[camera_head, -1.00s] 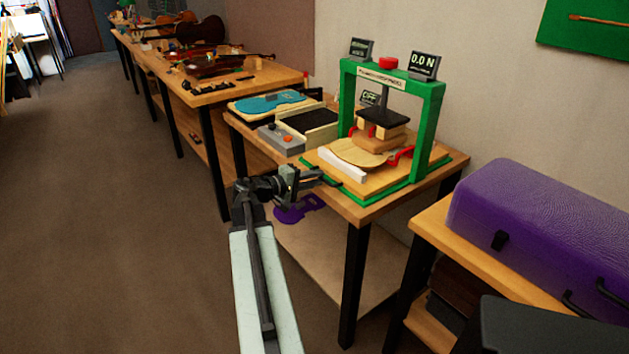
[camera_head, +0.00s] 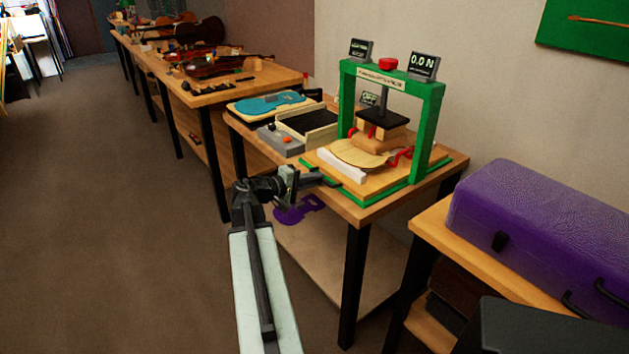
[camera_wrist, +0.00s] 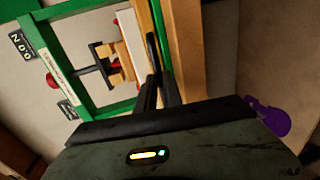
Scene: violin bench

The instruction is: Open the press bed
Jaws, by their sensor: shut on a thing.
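The green press frame (camera_head: 434,125) stands on a wooden table. Its wooden bed (camera_head: 375,187) lies at the foot of the frame and carries a pale violin plate (camera_head: 352,155), a white block (camera_head: 341,166) and red clamps. A dark press head (camera_head: 383,117) is above wooden blocks. My gripper (camera_head: 328,181) is at the bed's front edge. In the wrist view, my gripper (camera_wrist: 160,82) has its fingers close together at a dark bar (camera_wrist: 153,50) along this edge, which looks like a handle. It is shut on this bar; the exact contact is partly hidden.
A display (camera_head: 424,65) reads 0.0 N. A grey box with an orange button (camera_head: 283,139) and a tray (camera_head: 308,122) stand left of the press. A purple case (camera_head: 540,235) is on the right table. A purple shape (camera_head: 298,209) lies below. Open floor is at left.

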